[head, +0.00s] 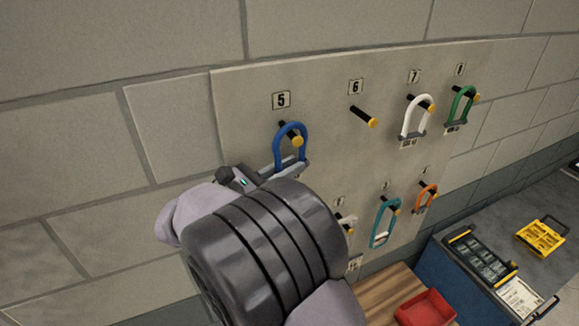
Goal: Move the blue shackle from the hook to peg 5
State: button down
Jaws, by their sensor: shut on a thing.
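The blue shackle (277,148) is at peg 5 on the pale board, below the label 5 (281,100). Its loop is around the yellow-tipped peg 5 (297,140). My gripper (268,172) is at the shackle's lower end and is shut on it. My arm hides part of the gripper and the lower left of the board. The hook cannot be made out in this view.
Peg 6 (363,117) is bare. A white shackle (405,118) hangs on peg 7 and a green shackle (457,103) on peg 8. Teal (375,225) and orange (417,200) shackles hang below. A red bin (425,308) and blue cabinet (455,275) stand lower right.

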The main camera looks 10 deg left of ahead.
jog(key=c, duration=1.3)
grip_release()
jog(key=shift+s, duration=0.1)
jog(key=b+v, duration=0.2)
jog(key=v, duration=1.5)
jog(key=shift+s, duration=0.2)
